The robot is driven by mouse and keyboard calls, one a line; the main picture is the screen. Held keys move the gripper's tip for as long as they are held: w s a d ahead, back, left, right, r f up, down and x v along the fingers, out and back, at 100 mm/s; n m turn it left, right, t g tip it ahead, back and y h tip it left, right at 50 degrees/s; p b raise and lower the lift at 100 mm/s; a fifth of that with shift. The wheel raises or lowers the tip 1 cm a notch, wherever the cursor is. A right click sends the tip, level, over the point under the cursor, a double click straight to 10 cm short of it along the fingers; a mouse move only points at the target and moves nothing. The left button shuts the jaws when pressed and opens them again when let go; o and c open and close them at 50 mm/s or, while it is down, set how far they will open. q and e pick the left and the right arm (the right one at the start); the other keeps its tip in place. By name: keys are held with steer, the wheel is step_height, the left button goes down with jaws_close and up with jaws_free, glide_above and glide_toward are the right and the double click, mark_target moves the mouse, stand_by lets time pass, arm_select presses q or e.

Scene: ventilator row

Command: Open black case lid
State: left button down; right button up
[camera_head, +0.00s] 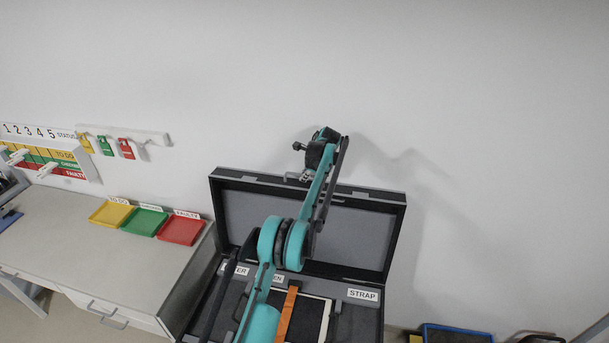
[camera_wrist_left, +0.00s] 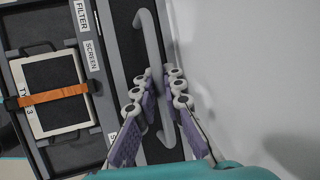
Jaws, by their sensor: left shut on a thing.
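The black case (camera_head: 357,314) stands with its lid (camera_head: 362,236) raised upright, its grey inner lining facing me. My left arm reaches across the case to the lid's top edge. There my left gripper (camera_head: 308,172) is shut on the grey lid handle (camera_head: 290,177). In the left wrist view the purple-padded fingers of the gripper (camera_wrist_left: 160,85) lie either side of the handle bar (camera_wrist_left: 149,40). Inside the case, a pale-framed panel (camera_wrist_left: 52,92) lies under an orange strap (camera_wrist_left: 50,96). My arm hides part of the lid and interior in the head view.
A grey bench (camera_head: 130,262) with yellow (camera_head: 111,214), green (camera_head: 144,221) and red (camera_head: 180,230) trays is left of the case. The white wall (camera_head: 480,150) is close behind the lid. A blue-rimmed bin (camera_head: 455,329) sits low at right.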

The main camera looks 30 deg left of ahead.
arm_select(q)
steer(key=c, duration=1.6)
jaws_free()
steer(key=shift+r, duration=0.1)
steer(key=v, duration=1.1)
steer(key=shift+d+r, duration=0.15)
steer(key=shift+r, duration=0.2)
